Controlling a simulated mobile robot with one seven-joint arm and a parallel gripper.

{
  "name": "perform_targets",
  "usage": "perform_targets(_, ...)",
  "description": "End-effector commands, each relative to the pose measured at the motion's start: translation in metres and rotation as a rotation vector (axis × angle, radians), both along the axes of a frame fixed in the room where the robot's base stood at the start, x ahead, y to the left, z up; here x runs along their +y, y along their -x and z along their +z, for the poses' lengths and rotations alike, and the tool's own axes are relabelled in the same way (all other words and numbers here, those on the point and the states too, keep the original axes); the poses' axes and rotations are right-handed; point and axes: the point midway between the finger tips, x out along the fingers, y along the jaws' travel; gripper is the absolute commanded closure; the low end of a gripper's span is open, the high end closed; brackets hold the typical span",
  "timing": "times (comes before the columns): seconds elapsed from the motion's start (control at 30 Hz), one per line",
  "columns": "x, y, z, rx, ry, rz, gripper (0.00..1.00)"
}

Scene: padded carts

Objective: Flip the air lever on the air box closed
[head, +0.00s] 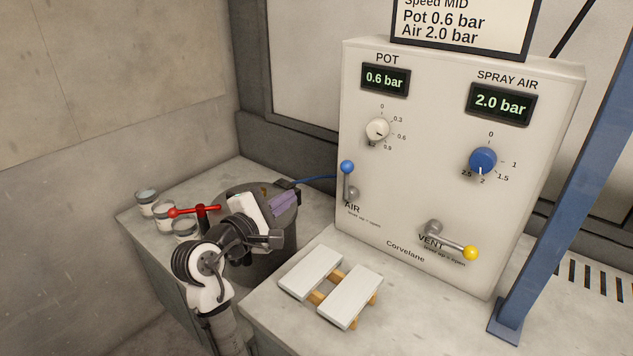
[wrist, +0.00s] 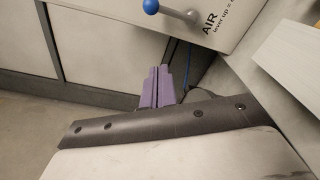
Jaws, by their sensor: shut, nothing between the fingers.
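The air box (head: 400,215) is a pale panel with dials and displays. Its air lever (head: 348,180) has a blue ball knob and points straight up above the AIR label, which reads lever up = open. The blue knob (wrist: 150,6) also shows at the top edge of the wrist view, with its stem running right to the box. My gripper (head: 290,198) is to the left of and a little lower than the lever in the head view, apart from it. Its purple fingers (wrist: 157,88) are together and empty.
A dark round pot (head: 270,255) with a red handle (head: 195,211) stands behind my arm. Several small cups (head: 163,215) are at its left. The vent lever (head: 452,243) has a yellow knob. A blue post (head: 570,170) stands at right.

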Motion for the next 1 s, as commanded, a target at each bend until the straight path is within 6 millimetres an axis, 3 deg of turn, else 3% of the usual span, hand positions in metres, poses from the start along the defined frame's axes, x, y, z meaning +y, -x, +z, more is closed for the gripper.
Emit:
perform_targets(0.17, -0.013, -0.019, 0.001, 0.001, 0.001, -0.003, 1.00)
perform_targets(0.53, -0.055, -0.085, -0.001, 0.001, -0.001, -0.002, 1.00)
perform_targets(0.73, -0.078, -0.074, 0.013, -0.004, -0.002, 0.001, 1.00)
perform_targets(1.0, -0.086, -0.072, 0.016, -0.001, -0.002, 0.001, 1.00)
